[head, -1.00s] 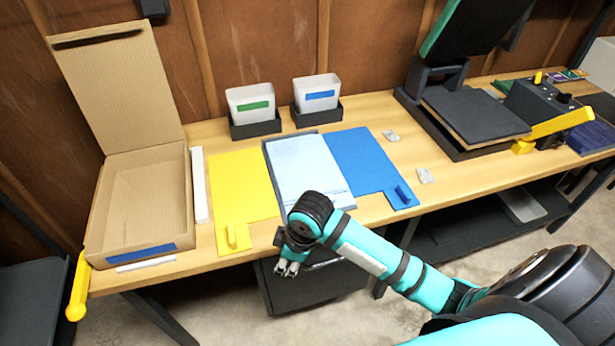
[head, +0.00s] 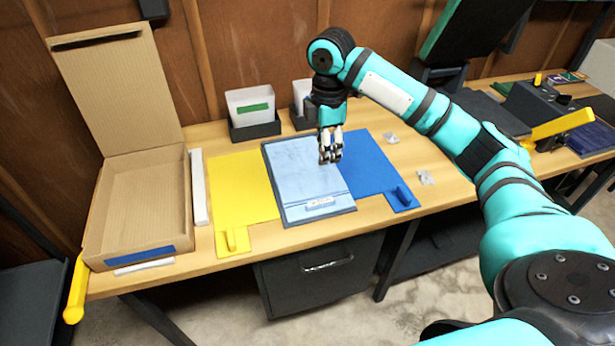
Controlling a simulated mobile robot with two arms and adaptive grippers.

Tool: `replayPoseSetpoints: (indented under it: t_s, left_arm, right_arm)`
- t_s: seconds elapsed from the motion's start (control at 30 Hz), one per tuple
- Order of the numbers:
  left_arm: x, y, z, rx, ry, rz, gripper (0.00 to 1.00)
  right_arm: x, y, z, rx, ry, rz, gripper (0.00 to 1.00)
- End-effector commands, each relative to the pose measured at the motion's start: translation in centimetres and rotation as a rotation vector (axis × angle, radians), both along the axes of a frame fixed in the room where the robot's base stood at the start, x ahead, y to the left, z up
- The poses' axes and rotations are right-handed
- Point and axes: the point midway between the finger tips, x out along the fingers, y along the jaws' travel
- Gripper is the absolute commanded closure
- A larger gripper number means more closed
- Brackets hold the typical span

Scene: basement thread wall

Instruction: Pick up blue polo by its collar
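A light blue cloth (head: 300,178), which looks like the blue polo, lies flat on the grey middle panel of a folding board (head: 322,216). A small pale label or strip shows near its front edge. I cannot make out a collar clearly. My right gripper (head: 330,158) points down over the right side of the cloth, near the blue flap. Its fingers are close together, and I cannot tell whether they touch the cloth or how far they are open. My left gripper is not in view.
A yellow flap (head: 240,190) and a blue flap (head: 372,165) lie beside the cloth. An open cardboard box (head: 140,200) stands at the left. A white bin with a green label (head: 250,103) stands behind. My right arm crosses above the table's right half.

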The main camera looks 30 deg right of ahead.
Motion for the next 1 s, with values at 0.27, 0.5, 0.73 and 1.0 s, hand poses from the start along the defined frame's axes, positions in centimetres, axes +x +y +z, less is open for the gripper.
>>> replayPoseSetpoints:
  t_s: [0.27,0.5,0.73,1.0]
  left_arm:
    - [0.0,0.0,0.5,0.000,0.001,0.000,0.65]
    - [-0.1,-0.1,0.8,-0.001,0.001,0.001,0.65]
    - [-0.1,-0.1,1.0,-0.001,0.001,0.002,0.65]
    - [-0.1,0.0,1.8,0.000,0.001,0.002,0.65]
  right_arm:
    - [-0.2,0.0,-5.3,0.000,0.007,0.000,0.73]
    - [-0.1,0.0,-10.1,-0.001,0.004,0.001,0.73]
    - [0.0,0.1,-12.0,0.000,0.001,0.001,0.73]
    - [0.4,0.4,-15.5,-0.001,0.004,0.000,0.73]
